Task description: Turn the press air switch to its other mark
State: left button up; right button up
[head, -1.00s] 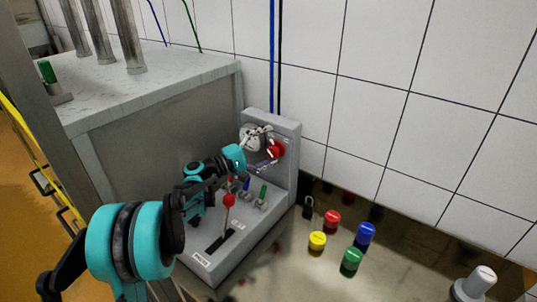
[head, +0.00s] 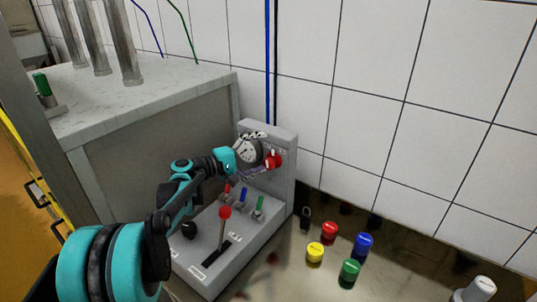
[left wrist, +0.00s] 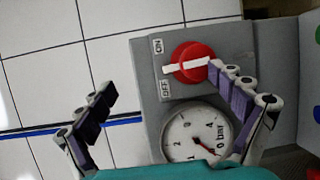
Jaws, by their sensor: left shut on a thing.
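The press air switch is a red round knob with a white bar (head: 275,159), on the upright face of the grey control box. In the left wrist view the red knob (left wrist: 190,55) sits above a round pressure gauge (left wrist: 193,135). The bar's left end lies between the ON mark (left wrist: 157,46) and the OFF mark (left wrist: 165,89). My right gripper is not in view.
The grey box (head: 207,277) carries a red-topped lever (head: 225,213) and small red, blue and green toggles below my gripper. A tiled wall is close behind.

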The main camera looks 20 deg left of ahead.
pick_arm(q)
jog(key=s, duration=0.1)
jog(key=s+r, duration=0.1)
jog(key=s+a, duration=0.1)
jog(key=shift+s+a+r, duration=0.1)
jog(key=shift+s+r, duration=0.1)
jog(key=shift+r, duration=0.1)
jog(key=c, duration=0.3)
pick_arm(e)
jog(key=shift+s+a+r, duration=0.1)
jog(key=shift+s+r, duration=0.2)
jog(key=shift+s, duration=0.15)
pick_arm(q)
jog(key=v, duration=0.4)
jog(key=shift+s+a+f, duration=0.1)
jog(key=shift+a+f, duration=0.25)
jog(key=shift+a, duration=0.05)
jog(key=shift+c, duration=0.2)
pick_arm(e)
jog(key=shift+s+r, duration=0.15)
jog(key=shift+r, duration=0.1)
pick_arm(q)
jog(key=shift+p, duration=0.3)
